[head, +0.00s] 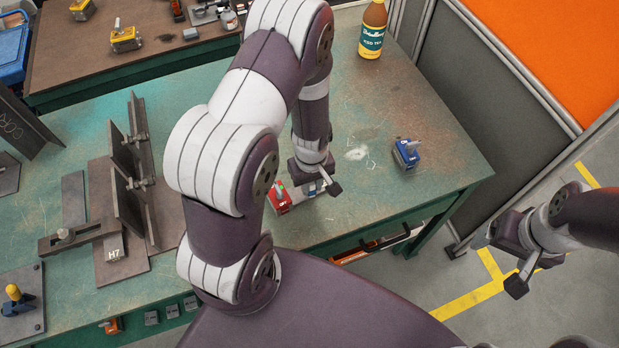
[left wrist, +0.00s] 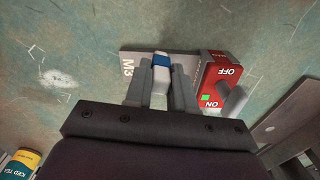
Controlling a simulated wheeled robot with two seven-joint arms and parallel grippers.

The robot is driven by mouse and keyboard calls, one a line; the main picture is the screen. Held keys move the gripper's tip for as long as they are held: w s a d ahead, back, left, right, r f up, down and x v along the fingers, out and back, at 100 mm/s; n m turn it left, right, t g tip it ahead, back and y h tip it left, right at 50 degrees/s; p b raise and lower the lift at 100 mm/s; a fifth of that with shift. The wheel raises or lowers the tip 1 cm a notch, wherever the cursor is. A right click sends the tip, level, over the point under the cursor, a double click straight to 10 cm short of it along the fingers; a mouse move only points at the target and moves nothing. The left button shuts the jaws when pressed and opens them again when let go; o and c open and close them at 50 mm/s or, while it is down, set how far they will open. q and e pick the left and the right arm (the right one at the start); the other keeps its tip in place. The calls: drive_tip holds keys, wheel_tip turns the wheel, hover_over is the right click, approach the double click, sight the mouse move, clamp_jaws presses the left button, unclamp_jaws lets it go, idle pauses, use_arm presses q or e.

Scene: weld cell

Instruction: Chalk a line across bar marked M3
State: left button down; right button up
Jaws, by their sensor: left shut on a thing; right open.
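The steel bar marked M3 (left wrist: 130,60) lies flat on the green table, showing its label at the left in the left wrist view. A red switch block (left wrist: 226,82) with ON and OFF lettering is at the bar's right end. My left gripper (left wrist: 160,82) is over the bar, shut on a white stick with a blue band (left wrist: 161,60), which I take as the chalk. Whether its tip touches the bar I cannot tell. In the head view the arm partly hides the red block (head: 279,199) and bar. My right gripper (head: 517,262) is open, off the table's right side.
A blue switch block (head: 406,153) stands to the right on the green table (head: 440,185), with an iced tea bottle (head: 373,28) at the back. A steel fixture marked H7 (head: 113,254) is on the left. A grey partition (head: 480,85) borders the right.

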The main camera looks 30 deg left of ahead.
use_arm(q)
drive_tip(key=shift+s+d, duration=0.15)
drive_tip(key=shift+d, duration=0.05)
wheel_tip(320, 180, up, 7)
drive_tip(key=p, duration=0.7)
drive_tip(key=shift+r, duration=0.15)
idle(0.5)
